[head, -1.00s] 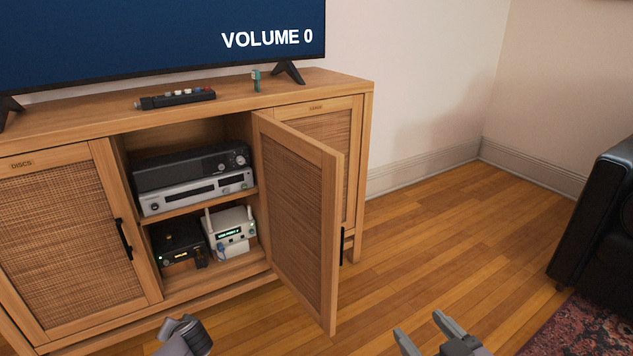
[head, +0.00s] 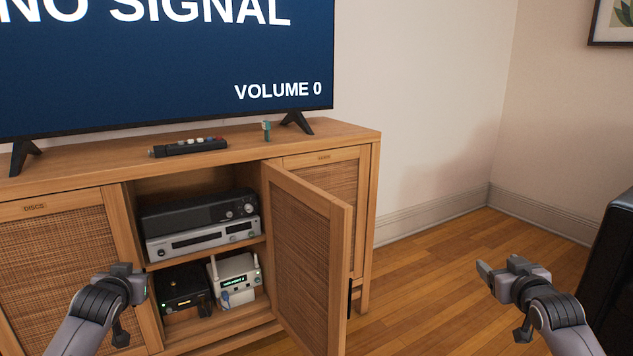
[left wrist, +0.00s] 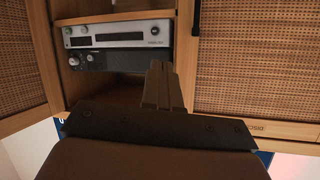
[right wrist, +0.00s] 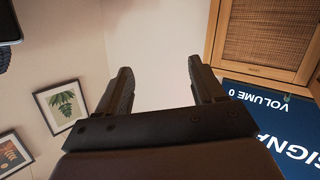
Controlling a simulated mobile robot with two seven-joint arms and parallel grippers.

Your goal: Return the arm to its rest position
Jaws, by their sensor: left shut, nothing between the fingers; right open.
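My left gripper (head: 128,273) is raised in front of the cabinet's left part at the lower left of the head view. Its fingers are together with nothing between them, as the left wrist view (left wrist: 162,88) shows. My right gripper (head: 498,267) is raised at the lower right, over the floor and right of the open cabinet door. Its two fingers stand apart and empty in the right wrist view (right wrist: 160,75). Neither gripper visibly touches anything.
The wooden cabinet (head: 345,133) has its middle door (head: 305,255) swung open between my arms. Stacked devices (head: 200,235) and a white router (head: 236,278) stand inside. A remote (head: 189,147) lies on top, by the television (head: 150,70). A dark sofa (head: 612,260) is at right.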

